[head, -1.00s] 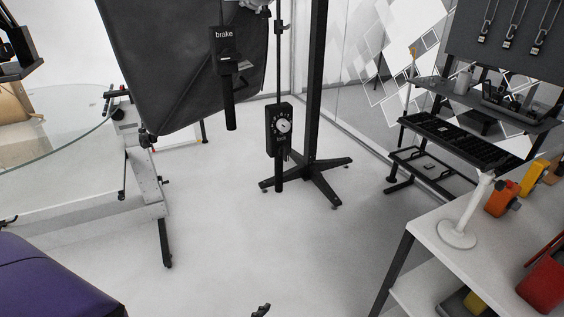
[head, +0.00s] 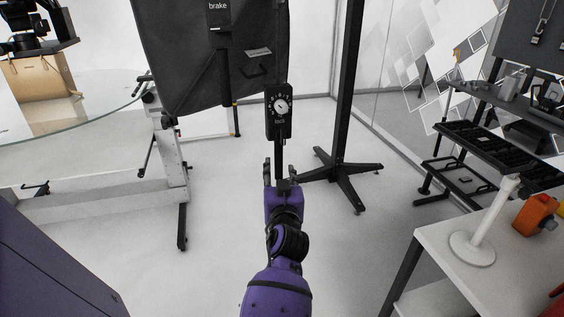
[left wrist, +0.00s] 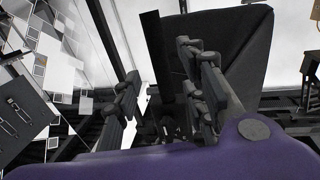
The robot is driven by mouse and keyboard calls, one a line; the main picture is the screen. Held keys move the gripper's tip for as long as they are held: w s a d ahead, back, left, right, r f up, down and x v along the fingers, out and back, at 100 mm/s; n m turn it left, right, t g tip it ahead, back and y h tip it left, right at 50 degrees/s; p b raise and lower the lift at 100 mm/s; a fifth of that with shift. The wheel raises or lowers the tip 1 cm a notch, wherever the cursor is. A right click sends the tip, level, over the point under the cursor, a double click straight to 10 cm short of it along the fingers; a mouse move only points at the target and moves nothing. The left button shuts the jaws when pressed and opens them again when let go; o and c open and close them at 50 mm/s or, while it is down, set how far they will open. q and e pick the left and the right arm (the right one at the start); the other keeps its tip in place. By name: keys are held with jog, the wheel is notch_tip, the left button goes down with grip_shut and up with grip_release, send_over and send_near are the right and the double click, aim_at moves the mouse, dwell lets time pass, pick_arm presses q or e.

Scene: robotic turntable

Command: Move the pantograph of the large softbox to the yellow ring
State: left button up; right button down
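The large dark softbox (head: 205,50) hangs at the upper middle of the head view and also fills the upper right of the left wrist view (left wrist: 240,40). A vertical black rod (head: 279,158) hangs by its right edge, carrying a black box (head: 280,117) with a dial and the word "lock". A box marked "brake" (head: 218,14) sits higher up. My left gripper (head: 281,172) is at the rod's lower end, fingers apart on either side; in the left wrist view its fingers (left wrist: 165,90) are also apart. Contact cannot be told. No yellow ring is clearly visible. My right gripper is out of view.
A black stand (head: 343,170) with spread feet is right of the rod. A glass turntable (head: 90,95) with a white frame is at left. A white table (head: 440,260) and black shelves (head: 480,140) are at right. Open floor lies between.

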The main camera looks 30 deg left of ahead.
aim_at(279, 162)
pick_arm(q)
jog(key=x, duration=0.7)
jog(key=shift+p, duration=0.3)
grip_shut()
